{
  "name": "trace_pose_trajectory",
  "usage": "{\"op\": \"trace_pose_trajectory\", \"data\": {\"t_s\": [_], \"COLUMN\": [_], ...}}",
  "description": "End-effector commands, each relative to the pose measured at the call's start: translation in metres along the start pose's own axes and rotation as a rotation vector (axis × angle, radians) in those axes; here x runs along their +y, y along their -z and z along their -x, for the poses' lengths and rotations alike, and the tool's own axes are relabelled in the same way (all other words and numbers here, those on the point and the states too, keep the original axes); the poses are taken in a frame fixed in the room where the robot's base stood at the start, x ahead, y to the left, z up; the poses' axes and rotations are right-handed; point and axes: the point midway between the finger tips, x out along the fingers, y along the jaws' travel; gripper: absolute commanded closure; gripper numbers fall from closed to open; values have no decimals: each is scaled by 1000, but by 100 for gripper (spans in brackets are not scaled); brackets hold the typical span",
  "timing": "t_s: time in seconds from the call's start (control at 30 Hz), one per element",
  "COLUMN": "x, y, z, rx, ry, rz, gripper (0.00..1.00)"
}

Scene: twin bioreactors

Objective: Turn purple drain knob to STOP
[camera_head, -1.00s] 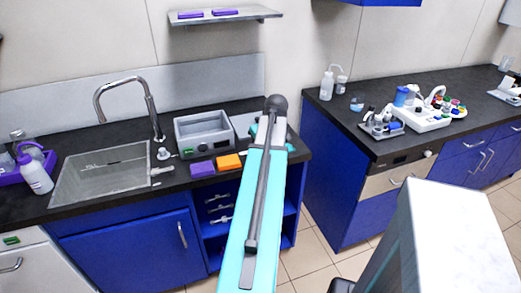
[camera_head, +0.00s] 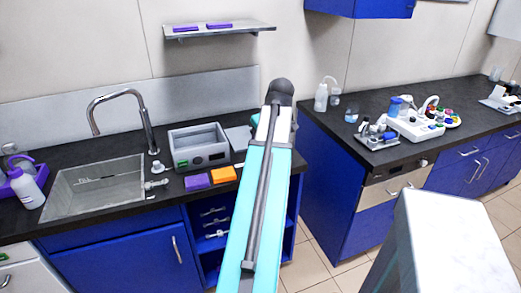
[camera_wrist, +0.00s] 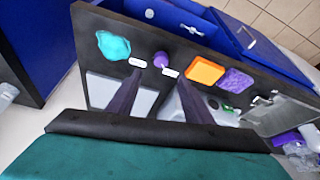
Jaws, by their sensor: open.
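A small rounded purple thing (camera_wrist: 160,59), which looks like the drain knob, shows in the wrist view near the counter's front edge. Its pointer and any STOP mark are too small to read. In the head view my cyan arm hides the gripper and this part of the counter.
A teal pad (camera_wrist: 113,45) lies on one side, an orange pad (camera_wrist: 204,70) and a purple pad (camera_wrist: 236,80) on the other. A grey box (camera_head: 198,148) stands behind, next to the sink (camera_head: 95,187). A second bench (camera_head: 450,100) stands right, across a floor gap.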

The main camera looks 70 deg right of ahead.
Motion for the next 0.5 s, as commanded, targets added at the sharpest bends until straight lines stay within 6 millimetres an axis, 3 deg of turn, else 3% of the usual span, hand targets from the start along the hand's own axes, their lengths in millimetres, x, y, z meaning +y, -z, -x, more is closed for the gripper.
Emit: {"op": "trace_pose_trajectory", "data": {"t_s": [0.2, 0.5], "x": [0, 0], "y": [0, 0], "z": [17, 21], "rx": [0, -1], "ry": [0, 1], "rz": [0, 0], "gripper": [54, 54]}}
